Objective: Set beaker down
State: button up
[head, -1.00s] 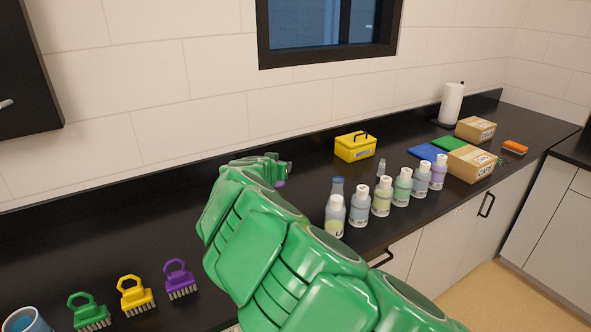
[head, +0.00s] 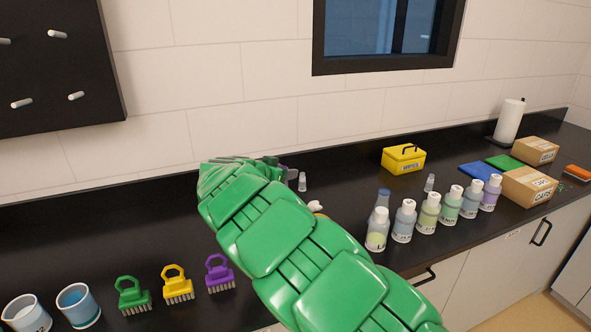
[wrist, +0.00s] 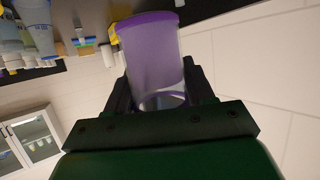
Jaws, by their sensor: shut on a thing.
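The beaker (wrist: 150,55), clear with a purple rim and purple contents, is between the two fingers of my gripper (wrist: 160,90) in the wrist view. The gripper is shut on it. In the head view my gripper (head: 287,172) shows only in part beyond my green arm, above the black counter (head: 100,237). The held beaker is hidden there, and I cannot tell its height above the counter.
Two beakers, one pale (head: 25,314) and one blue (head: 78,306), stand at front left beside green, yellow and purple brushes (head: 220,273). Several bottles (head: 450,207) line the right front. A yellow case (head: 404,159) and small clear vial (head: 302,182) stand behind.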

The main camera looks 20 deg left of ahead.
jog(key=s+a+f+m+g+h, duration=0.1)
jog(key=s+a+f+m+h, duration=0.15)
jog(key=s, duration=0.45)
jog(key=s+a+f+m+g+h, duration=0.1)
jog(key=s+a+m+g+h, duration=0.15)
jog(key=s, duration=0.45)
jog(key=s+a+f+m+h, duration=0.2)
jog(key=s+a, duration=0.1)
jog(key=s, duration=0.4)
jog(key=shift+w+f, duration=0.15)
jog(key=shift+f, duration=3.45)
jog(key=shift+f, duration=0.55)
jog(key=o, duration=1.1)
jog(key=shift+o, duration=0.2)
jog(key=shift+a, duration=0.1)
